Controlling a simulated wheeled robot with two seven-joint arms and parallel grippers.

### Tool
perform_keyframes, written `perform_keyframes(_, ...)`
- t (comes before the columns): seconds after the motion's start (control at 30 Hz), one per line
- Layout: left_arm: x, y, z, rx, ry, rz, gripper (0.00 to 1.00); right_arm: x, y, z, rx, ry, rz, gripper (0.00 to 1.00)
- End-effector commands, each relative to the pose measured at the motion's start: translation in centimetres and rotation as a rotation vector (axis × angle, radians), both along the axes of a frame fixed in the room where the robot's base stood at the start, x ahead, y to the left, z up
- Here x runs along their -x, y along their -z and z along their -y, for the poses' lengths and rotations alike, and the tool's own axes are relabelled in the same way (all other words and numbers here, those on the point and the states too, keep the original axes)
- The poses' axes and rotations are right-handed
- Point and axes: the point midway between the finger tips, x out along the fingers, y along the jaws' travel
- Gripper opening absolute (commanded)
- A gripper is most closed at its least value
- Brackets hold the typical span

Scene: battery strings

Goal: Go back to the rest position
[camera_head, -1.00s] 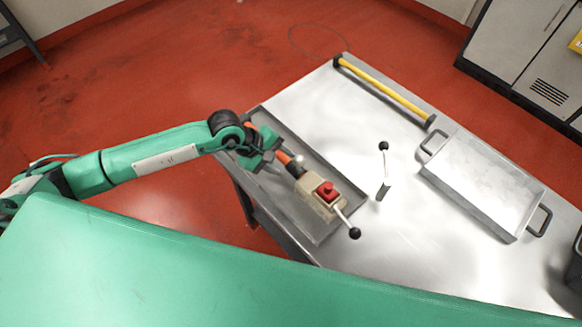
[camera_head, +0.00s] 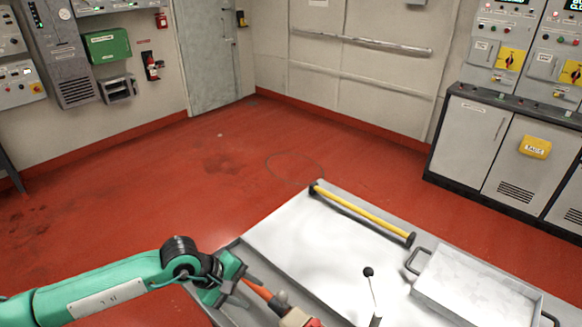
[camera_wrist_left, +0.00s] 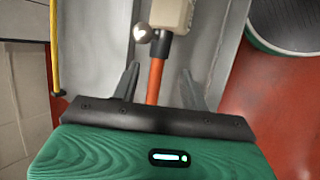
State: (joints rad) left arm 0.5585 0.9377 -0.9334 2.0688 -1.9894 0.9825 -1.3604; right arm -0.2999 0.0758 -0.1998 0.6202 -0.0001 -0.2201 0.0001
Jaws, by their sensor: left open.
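My left gripper (camera_head: 232,289) is at the left edge of the metal table, over the orange-handled tool lying in the tray. In the left wrist view, the two dark fingers (camera_wrist_left: 160,88) are apart, with the orange handle (camera_wrist_left: 154,82) between them and not visibly gripped. The handle also shows in the head view (camera_head: 257,288). It leads to a beige box (camera_head: 296,318) with a red top, cut off by the lower picture edge. In the left wrist view the beige box (camera_wrist_left: 171,14) and a silver ball (camera_wrist_left: 142,33) are at the top. My right gripper is not seen.
On the table (camera_head: 290,235) lie a yellow bar (camera_head: 362,213) and a metal tray with handles (camera_head: 475,285); a black-knobbed lever (camera_head: 372,290) stands between. Cabinets (camera_head: 510,150) line the right wall. Red floor (camera_head: 180,190) is clear behind the table.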

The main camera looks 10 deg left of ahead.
Motion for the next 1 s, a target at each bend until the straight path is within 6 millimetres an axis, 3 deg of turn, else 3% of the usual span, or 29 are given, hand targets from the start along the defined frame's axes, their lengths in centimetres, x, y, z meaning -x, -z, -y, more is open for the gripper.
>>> perform_keyframes(0.13,0.7,-0.8,2.3,0.112,-0.024,-0.031,0.45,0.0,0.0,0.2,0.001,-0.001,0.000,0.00)
perform_keyframes(0.23,1.9,-2.8,6.1,0.328,-0.083,-0.104,0.45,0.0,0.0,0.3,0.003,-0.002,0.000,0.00)
perform_keyframes(0.4,3.4,-9.3,11.9,0.847,-0.272,-0.332,0.45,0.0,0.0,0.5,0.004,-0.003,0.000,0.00)
perform_keyframes(0.5,3.2,-13.3,12.8,1.146,-0.409,-0.499,0.45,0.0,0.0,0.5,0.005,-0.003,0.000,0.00)
perform_keyframes(0.6,2.3,-16.5,12.1,1.435,-0.564,-0.680,0.45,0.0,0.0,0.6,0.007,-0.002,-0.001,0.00)
perform_keyframes(0.73,0.6,-18.6,9.1,1.791,-0.789,-0.929,0.45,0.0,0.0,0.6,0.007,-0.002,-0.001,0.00)
perform_keyframes(0.87,-0.9,-17.8,4.7,2.125,-1.044,-1.183,0.45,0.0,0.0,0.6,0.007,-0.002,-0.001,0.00)
perform_keyframes(0.97,-1.2,-15.5,1.2,2.366,-1.262,-1.371,0.45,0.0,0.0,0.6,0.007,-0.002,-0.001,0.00)
perform_keyframes(1.0,-1.0,-14.2,-0.1,-2.434,1.342,1.429,0.45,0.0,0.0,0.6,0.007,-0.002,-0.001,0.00)
